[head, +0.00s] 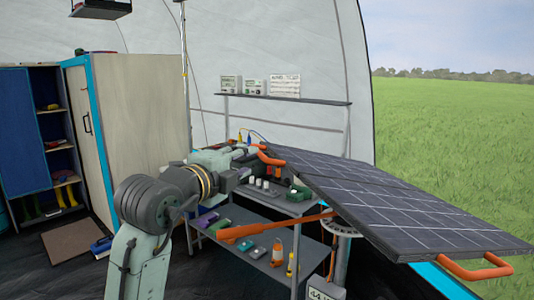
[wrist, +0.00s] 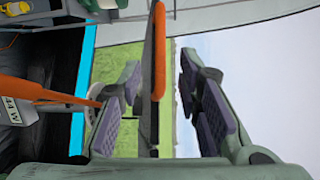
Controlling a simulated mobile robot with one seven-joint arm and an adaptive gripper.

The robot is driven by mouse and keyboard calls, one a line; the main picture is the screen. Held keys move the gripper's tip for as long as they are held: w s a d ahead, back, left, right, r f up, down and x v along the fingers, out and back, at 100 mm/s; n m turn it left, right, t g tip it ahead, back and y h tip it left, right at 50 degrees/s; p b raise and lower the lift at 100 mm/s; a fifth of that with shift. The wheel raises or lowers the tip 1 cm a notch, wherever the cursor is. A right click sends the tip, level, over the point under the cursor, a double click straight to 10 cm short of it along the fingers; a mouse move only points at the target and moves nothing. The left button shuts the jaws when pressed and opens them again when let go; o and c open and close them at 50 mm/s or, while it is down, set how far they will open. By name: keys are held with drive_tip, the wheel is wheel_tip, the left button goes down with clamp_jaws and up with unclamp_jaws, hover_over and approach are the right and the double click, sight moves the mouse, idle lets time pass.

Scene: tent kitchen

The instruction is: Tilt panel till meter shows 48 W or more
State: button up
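The dark solar panel (head: 390,205) slopes down toward the near right on a stand. An orange handle (head: 475,268) is on its near right end and another orange handle (head: 270,157) on its far left end. My gripper (head: 254,161) is at the far left handle. In the wrist view my gripper (wrist: 160,112) is open, with one finger on each side of the orange handle (wrist: 158,50) and the panel's thin edge (wrist: 149,85). Gaps show on both sides. The white meter (head: 322,292) is partly cut off and seems to read 44 W; it shows sideways in the wrist view (wrist: 14,110).
An orange bar (head: 262,228) reaches out left from the stand. A grey shelf table (head: 285,205) with small items stands beneath and behind the panel's left end. A cabinet (head: 140,115) stands at left. Open grass lies at right.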

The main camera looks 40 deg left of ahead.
sight(258, 155)
drive_tip(key=w, duration=0.2)
drive_tip(key=w+a+p, duration=0.1)
drive_tip(key=w, duration=0.2)
drive_tip(key=w+p, duration=0.1)
drive_tip(key=w, duration=0.2)
drive_tip(key=shift+a+f, duration=0.25)
clamp_jaws()
idle(0.5)
